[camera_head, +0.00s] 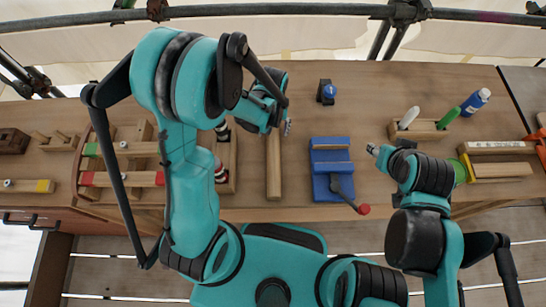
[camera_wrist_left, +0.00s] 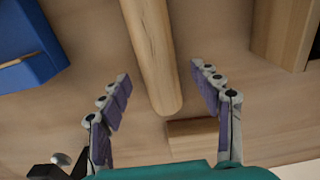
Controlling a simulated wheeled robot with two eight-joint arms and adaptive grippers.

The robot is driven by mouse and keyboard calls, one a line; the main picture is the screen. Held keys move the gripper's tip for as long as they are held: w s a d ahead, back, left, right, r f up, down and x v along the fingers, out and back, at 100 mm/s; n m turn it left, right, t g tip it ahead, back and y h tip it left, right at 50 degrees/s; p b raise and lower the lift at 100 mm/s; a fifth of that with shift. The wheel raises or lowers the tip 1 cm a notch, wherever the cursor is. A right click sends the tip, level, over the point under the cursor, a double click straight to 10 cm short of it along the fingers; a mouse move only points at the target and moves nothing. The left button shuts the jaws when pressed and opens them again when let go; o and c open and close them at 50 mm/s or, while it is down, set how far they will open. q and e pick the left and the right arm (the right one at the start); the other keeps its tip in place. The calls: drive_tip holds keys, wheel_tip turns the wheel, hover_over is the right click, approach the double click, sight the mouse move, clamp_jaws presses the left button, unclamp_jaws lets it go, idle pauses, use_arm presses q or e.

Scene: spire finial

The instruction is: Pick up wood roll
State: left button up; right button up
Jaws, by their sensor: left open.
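The wood roll (camera_wrist_left: 155,55) is a long light-brown bar with a rounded end in the left wrist view. In the head view it lies lengthwise on the bench (camera_head: 273,172), its far end near my left gripper. My left gripper (camera_wrist_left: 160,75) is open, with one finger on each side of the roll and visible gaps between. In the head view my left gripper (camera_head: 287,127) is over the far part of the roll, partly covered by its arm. My right gripper (camera_head: 374,150) is above the bench at the right; its jaws are too small to read.
A blue vise (camera_head: 330,165) with a red-tipped handle stands right of the roll. A small blue-and-black item (camera_head: 326,92) is behind it. Wooden racks (camera_head: 120,165) fill the left side. A holder (camera_head: 418,133), green marker and blue bottle (camera_head: 475,102) are at right.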

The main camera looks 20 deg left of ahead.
use_arm(q)
wheel_tip(320, 180, down, 2)
drive_tip(key=shift+f, duration=0.1)
drive_tip(key=c, duration=1.4)
drive_tip(key=shift+c, duration=0.2)
